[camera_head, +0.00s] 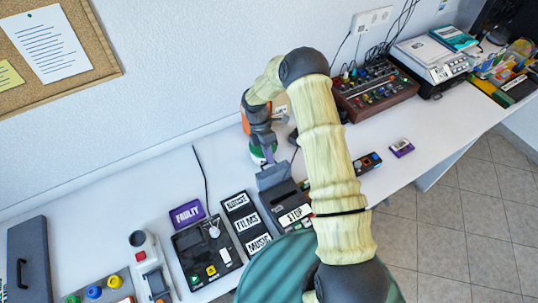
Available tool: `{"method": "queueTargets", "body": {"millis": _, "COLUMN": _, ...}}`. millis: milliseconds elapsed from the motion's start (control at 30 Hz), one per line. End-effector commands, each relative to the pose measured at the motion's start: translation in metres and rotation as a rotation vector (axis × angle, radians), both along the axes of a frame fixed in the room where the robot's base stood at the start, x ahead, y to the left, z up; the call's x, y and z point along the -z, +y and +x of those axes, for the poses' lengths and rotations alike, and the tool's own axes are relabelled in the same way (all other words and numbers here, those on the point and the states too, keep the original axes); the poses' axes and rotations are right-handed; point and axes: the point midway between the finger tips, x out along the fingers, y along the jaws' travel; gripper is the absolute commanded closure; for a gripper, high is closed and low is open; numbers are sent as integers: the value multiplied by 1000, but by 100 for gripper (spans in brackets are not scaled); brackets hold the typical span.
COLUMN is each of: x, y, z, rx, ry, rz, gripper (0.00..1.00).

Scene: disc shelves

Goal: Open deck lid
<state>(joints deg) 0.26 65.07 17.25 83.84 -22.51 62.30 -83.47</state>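A dark deck (287,208) with a white STOP label stands on the white table, partly behind my arm. A grey panel (272,176), which looks like its lid, stands tilted up at the deck's back edge. My gripper (268,153) is just behind and above this panel, pointing down. Its fingertips are small and partly hidden, so I cannot tell whether they touch the panel or whether they are open or shut. A green and white item (258,155) shows right at the fingers.
Left of the deck are a rack labelled FILMS and MUSIC (246,222), a black device with buttons (206,252) and a purple FAULTY sign (187,214). A mixer (376,92) stands at the back right.

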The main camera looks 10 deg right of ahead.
Motion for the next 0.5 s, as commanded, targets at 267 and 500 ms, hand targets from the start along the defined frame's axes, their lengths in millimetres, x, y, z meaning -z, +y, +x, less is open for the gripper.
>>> {"method": "queueTargets", "body": {"millis": 267, "x": -1, "y": -1, "z": 1, "rx": -2, "ry": -3, "rz": -6, "gripper": 71}}
{"method": "queueTargets", "body": {"millis": 500, "x": -1, "y": -3, "z": 1, "rx": 4, "ry": -2, "rz": -3, "gripper": 71}}
